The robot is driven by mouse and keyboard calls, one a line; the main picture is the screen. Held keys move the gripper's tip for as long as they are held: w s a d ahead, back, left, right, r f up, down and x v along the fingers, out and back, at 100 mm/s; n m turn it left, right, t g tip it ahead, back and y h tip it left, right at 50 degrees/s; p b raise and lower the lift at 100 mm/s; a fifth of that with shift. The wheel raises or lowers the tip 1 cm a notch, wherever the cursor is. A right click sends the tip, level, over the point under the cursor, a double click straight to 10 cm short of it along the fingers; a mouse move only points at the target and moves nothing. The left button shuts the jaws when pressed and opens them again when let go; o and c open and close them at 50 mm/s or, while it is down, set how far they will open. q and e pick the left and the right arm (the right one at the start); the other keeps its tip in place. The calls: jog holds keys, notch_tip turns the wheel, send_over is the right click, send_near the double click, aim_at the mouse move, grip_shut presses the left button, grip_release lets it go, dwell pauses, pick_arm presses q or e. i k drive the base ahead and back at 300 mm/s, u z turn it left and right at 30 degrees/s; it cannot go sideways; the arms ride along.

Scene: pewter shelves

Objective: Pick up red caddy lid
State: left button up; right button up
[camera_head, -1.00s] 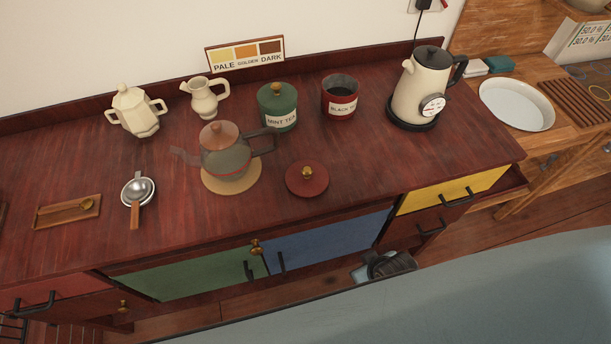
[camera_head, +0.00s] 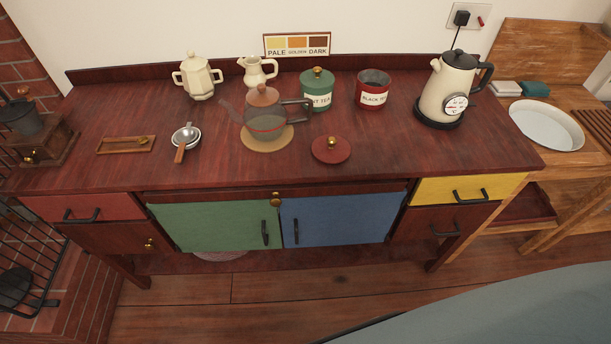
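The red caddy lid (camera_head: 331,150), a round dark red disc with a brass knob, lies flat on the wooden countertop near its front edge. The red caddy (camera_head: 372,91), labelled as black tea, stands open behind it and to the right. The green mint tea caddy (camera_head: 317,90) stands behind the lid with its own lid on. Neither of my grippers shows in the head view now.
A glass teapot (camera_head: 264,118) on a round mat stands left of the lid. A cream kettle (camera_head: 449,88) stands at the right. The countertop (camera_head: 400,158) right of the lid is clear. Coloured drawers and doors are below.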

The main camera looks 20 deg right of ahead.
aim_at(327, 148)
jog(key=u, duration=0.3)
jog(key=k, duration=0.55)
jog(key=z, duration=0.95)
jog(key=i, duration=1.25)
jog(key=u, duration=0.15)
